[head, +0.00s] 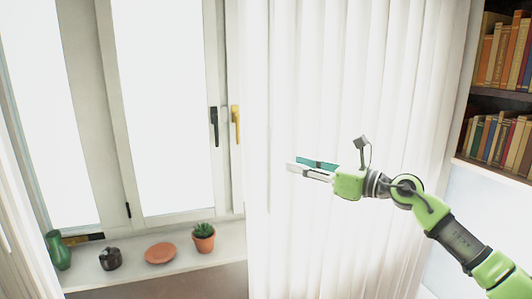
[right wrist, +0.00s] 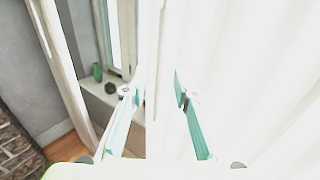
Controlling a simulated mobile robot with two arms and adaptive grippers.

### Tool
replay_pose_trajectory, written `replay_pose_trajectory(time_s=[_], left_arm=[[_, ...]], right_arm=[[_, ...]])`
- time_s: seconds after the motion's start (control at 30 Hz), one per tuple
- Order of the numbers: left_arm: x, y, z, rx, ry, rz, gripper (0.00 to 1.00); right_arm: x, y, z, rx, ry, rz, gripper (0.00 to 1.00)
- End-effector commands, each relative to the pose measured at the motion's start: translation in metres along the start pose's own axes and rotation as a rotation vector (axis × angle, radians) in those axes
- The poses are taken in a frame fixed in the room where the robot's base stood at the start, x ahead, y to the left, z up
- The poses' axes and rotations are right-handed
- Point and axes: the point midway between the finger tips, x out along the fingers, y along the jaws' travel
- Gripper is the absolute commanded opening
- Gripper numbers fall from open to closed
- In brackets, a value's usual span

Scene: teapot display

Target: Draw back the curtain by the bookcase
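The white curtain by the bookcase (head: 395,90) hangs in long vertical folds and covers the right part of the window (head: 165,100). My right gripper (head: 295,163) is in front of this curtain, with its fingers pointing left. In the right wrist view its teal fingers stand apart, with a narrow strip of the curtain (right wrist: 158,60) showing between them. I cannot tell whether the fingers touch the cloth. My left gripper is not in view.
The bookcase (head: 497,92) with several books stands at the right. On the sill (head: 90,275) are a green vase (head: 58,252), a dark pot (head: 110,259), a terracotta dish (head: 160,253) and a potted plant (head: 204,240). Another white curtain (head: 20,235) hangs at the left.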

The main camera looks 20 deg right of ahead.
Motion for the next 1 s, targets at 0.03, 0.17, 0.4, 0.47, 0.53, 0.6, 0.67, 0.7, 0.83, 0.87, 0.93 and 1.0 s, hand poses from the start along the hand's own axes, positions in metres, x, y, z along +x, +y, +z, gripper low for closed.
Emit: replay_pose_trajectory(time_s=[0.03,0.17,0.4,0.47,0.53,0.6,0.67,0.7,0.83,0.87,0.93,1.0], left_arm=[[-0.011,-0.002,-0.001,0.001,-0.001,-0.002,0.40],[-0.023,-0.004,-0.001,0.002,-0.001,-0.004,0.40],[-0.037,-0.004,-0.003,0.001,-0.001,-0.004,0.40],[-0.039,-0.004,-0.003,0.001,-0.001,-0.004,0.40],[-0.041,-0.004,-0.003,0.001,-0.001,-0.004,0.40],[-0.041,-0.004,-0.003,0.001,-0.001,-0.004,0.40],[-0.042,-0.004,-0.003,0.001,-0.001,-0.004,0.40],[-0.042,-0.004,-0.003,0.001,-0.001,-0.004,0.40],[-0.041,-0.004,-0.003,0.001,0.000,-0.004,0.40],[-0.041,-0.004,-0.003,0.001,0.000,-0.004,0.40],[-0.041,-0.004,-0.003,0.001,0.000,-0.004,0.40],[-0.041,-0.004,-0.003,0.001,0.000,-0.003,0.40]], right_arm=[[0.012,0.000,0.007,0.005,-0.004,0.001,0.27],[0.041,0.000,0.006,0.008,-0.005,0.001,0.27],[0.085,0.000,0.004,0.008,-0.003,0.000,0.27],[0.092,0.000,0.003,0.007,-0.003,0.000,0.27],[0.099,0.000,0.002,0.007,-0.003,0.000,0.27],[0.102,-0.001,0.002,0.005,-0.002,-0.001,0.27],[0.104,-0.001,0.001,0.005,-0.002,-0.001,0.27],[0.105,-0.001,0.001,0.005,-0.002,-0.001,0.27],[0.105,-0.001,0.000,0.004,-0.001,-0.001,0.27],[0.105,-0.001,0.000,0.005,-0.002,-0.001,0.27],[0.105,-0.001,0.000,0.005,-0.002,-0.001,0.27],[0.105,-0.001,0.000,0.005,-0.002,-0.001,0.09]])
